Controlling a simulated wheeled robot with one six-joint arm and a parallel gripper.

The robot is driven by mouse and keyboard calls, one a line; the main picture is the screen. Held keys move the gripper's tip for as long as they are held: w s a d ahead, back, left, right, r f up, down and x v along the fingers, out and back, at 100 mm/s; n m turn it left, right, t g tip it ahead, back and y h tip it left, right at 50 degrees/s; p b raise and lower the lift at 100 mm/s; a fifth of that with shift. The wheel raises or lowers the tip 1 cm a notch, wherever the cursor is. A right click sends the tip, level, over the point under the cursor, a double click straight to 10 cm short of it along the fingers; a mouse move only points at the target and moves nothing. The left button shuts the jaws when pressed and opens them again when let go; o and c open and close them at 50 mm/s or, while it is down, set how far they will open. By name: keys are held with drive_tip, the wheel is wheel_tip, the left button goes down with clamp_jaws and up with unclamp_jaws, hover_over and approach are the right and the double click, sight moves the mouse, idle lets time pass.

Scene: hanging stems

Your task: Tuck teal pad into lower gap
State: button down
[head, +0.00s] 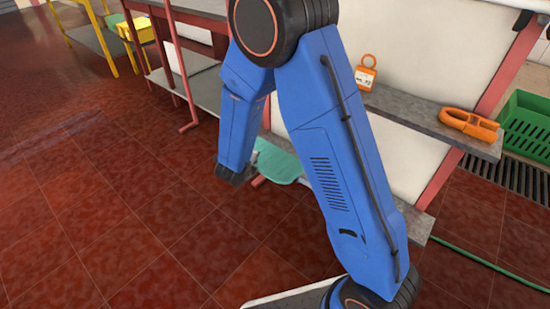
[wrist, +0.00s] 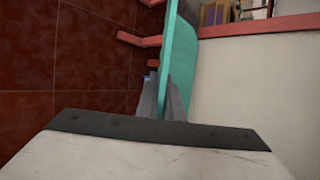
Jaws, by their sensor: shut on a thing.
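The teal pad (head: 277,161) shows in the head view low beside the rack, partly hidden behind my blue arm. In the wrist view the teal pad (wrist: 181,62) is a tall, thin slab seen nearly edge-on. My gripper (wrist: 163,84) is shut on the pad's near end, with a grey finger at each side. In the head view the fingers are hidden or too small to make out. Short red bars (wrist: 139,39) stick out to the left of the pad, with openings between them. I cannot tell which opening is the lower gap. The pad's far end runs out of the wrist view.
A white panel (wrist: 255,85) stands close right of the pad. A grey shelf (head: 412,111) holds an orange tag (head: 366,74) and an orange clamp-like thing (head: 468,124). A green crate (head: 526,125) stands at the right. The red tiled floor (head: 100,210) at the left is clear.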

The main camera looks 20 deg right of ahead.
sight(274, 150)
drive_tip(key=w+d, duration=0.2)
drive_tip(key=d, duration=0.1)
drive_tip(key=w+d, duration=0.3)
drive_tip(key=d, duration=0.1)
drive_tip(key=w+d, duration=0.2)
drive_tip(key=d, duration=0.1)
drive_tip(key=shift+w+d, duration=0.15)
drive_tip(key=shift+w, duration=0.05)
wheel_tip(274, 150, down, 2)
drive_tip(key=shift+f, duration=0.1)
drive_tip(key=shift+w+d+f, duration=0.1)
drive_tip(key=shift+f, duration=1)
drive_tip(key=shift+w+d+f, duration=0.1)
drive_tip(key=shift+f, duration=1)
drive_tip(key=shift+f, duration=0.15)
drive_tip(key=c, duration=1.9)
unclamp_jaws()
drive_tip(key=shift+s, duration=0.1)
drive_tip(key=v, duration=1.7)
drive_tip(key=shift+a, duration=0.2)
